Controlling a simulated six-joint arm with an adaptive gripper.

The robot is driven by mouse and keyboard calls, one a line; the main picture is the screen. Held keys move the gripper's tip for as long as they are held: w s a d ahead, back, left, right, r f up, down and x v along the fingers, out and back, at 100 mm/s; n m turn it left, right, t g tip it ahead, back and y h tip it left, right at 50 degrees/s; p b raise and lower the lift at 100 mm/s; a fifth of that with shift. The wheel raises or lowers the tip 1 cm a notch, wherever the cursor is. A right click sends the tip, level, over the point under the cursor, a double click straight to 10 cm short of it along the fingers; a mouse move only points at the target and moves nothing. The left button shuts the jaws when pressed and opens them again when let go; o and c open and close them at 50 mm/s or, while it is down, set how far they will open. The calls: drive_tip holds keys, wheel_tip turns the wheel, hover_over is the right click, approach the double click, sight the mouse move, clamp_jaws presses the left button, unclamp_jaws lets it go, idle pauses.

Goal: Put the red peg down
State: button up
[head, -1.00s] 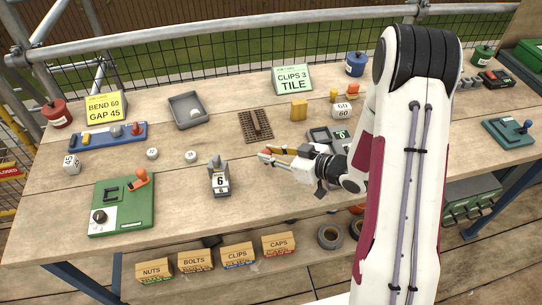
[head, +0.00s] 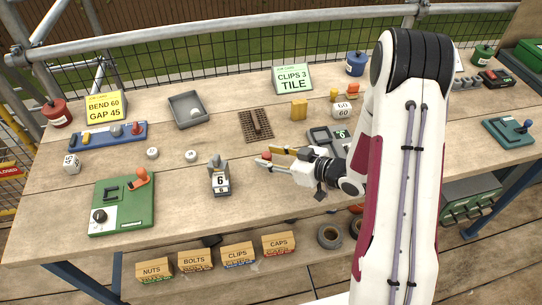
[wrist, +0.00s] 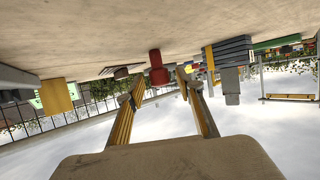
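The red peg (wrist: 158,70) shows in the wrist view, upside down there, between and just beyond my two fingertips. Its narrow end seems to meet the table and its wider end faces me. My gripper (wrist: 160,86) is open, with a gap on each side of the peg. In the head view my gripper (head: 265,158) is low over the middle of the table, and a small red bit of the peg (head: 267,155) shows between the fingertips. Its base is hidden in the head view.
A brown ribbed mat (head: 255,126) lies behind my gripper. A grey block stand marked 6 (head: 219,180) stands to the left. Bare wood lies in front.

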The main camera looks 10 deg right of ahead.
drive_tip(key=shift+r, duration=0.15)
drive_tip(key=shift+s+d+r, duration=0.2)
drive_tip(key=shift+s+d, duration=0.1)
drive_tip(key=shift+d, duration=0.05)
drive_tip(key=v, duration=1.1)
drive_tip(key=shift+s+a, duration=0.1)
idle(0.5)
